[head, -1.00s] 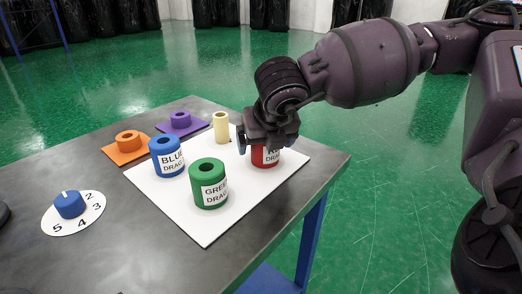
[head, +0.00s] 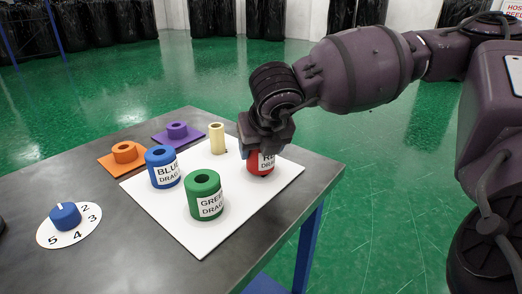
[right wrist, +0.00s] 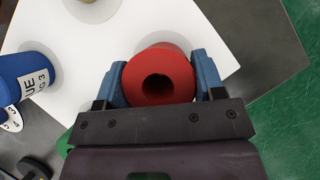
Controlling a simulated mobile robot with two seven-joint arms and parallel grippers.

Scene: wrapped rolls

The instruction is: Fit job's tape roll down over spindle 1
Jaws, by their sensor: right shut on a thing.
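My right gripper (head: 265,143) is shut on a red roll (head: 262,163), one finger on each side, over the right part of the white sheet (head: 220,228). In the right wrist view the red roll (right wrist: 158,72) sits between the blue fingers, its dark bore showing. I cannot tell whether it is clear of the sheet. Its label is partly hidden. A blue roll (head: 162,168) and a green roll (head: 205,196) stand upright on the sheet, labelled. A cream hollow cylinder (head: 217,139) stands at the sheet's back. No spindle number is readable. My left gripper does not show.
A blue dial knob (head: 65,216) sits on a numbered white disc, front left. Behind the sheet are an orange mat (head: 109,161) and a purple mat (head: 162,139), each with a short ring-shaped piece. The grey table's (head: 110,237) front left is mostly bare.

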